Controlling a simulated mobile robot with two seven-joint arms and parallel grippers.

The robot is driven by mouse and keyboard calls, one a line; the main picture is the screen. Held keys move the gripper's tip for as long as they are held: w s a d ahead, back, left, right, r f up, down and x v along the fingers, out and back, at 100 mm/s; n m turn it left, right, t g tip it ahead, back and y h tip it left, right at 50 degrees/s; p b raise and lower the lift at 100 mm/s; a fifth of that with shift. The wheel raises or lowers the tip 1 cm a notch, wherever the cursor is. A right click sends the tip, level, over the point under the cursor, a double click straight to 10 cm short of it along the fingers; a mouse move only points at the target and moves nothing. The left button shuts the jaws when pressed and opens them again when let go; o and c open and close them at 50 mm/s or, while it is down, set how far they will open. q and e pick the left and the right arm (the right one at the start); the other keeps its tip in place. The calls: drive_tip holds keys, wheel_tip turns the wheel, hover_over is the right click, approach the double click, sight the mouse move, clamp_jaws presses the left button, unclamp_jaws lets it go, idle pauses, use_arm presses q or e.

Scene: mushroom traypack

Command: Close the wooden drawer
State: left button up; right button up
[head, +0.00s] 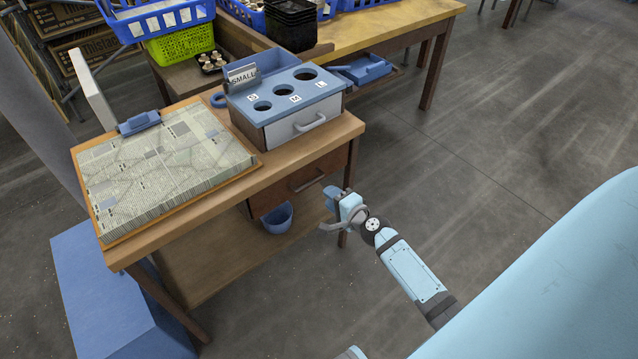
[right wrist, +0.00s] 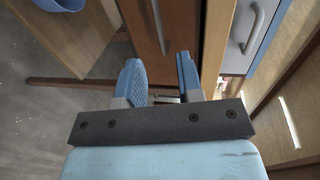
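The wooden drawer (head: 303,182) is a reddish-brown front with a dark bar handle (head: 306,180), set under the top of the wooden table (head: 200,216). I cannot tell how far it stands out from the table. In the right wrist view the drawer front (right wrist: 180,28) and its handle lie straight ahead of the fingers. My right gripper (head: 333,208) is just in front of the drawer's right end. Its two blue fingers (right wrist: 162,76) are apart with nothing between them.
A blue bucket (head: 277,219) sits beneath the drawer. A table leg is near my right gripper. The floor (head: 480,130) to the right is clear.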

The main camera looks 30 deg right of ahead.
drive_tip(key=shift+v, duration=1.75)
